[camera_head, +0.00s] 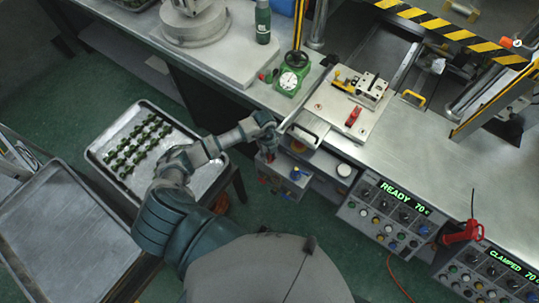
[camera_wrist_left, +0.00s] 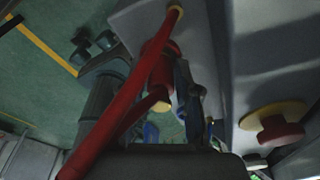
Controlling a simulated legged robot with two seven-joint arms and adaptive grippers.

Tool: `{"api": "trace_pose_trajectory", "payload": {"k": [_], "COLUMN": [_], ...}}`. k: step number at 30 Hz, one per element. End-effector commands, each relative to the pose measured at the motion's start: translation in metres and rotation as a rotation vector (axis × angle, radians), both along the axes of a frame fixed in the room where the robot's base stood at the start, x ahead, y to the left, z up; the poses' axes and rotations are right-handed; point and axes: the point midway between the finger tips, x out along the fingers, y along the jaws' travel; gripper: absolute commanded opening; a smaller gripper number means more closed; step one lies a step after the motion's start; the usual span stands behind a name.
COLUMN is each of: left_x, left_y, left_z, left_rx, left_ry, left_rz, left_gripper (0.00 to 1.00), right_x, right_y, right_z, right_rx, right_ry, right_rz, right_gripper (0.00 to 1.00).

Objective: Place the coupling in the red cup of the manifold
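My left gripper (camera_head: 267,145) is over the grey box (camera_head: 286,178) below the bench edge, which may be the manifold. In the left wrist view, a long red bar with a yellow end (camera_wrist_left: 125,100) crosses diagonally in front of the gripper. Behind it is a red cylinder with a yellow rim (camera_wrist_left: 159,98), which may be the red cup. Dark finger parts (camera_wrist_left: 148,95) show on either side of it. I cannot tell whether they touch it or whether they hold anything. I cannot make out the coupling. My right gripper is not in view.
A tray (camera_head: 185,118) with several dark green parts stands at left, above an empty tray (camera_head: 65,240). The bench (camera_head: 440,160) carries a green dial gauge (camera_head: 289,80) and a clamp fixture (camera_head: 370,92). Control panels (camera_head: 390,215) hang at the bench front.

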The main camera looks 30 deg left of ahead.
Motion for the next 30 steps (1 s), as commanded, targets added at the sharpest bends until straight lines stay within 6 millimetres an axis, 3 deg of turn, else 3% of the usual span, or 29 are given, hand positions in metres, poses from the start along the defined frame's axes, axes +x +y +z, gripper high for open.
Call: {"api": "trace_pose_trajectory", "payload": {"k": [13, 24, 30], "left_x": [0.001, 0.007, 0.009], "left_y": [0.001, 0.011, 0.015], "left_z": [0.008, 0.084, 0.113], "left_rx": [0.001, 0.002, 0.001], "left_ry": [-0.002, -0.003, -0.002], "left_rz": [0.000, -0.001, 0.000], "left_gripper": [0.49, 0.49, 0.49], "right_x": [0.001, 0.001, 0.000], "right_y": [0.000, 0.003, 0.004], "right_z": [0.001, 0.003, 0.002], "right_rx": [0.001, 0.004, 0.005], "right_ry": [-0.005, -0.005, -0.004], "right_rz": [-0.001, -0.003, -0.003], "right_gripper": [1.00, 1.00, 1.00]}}
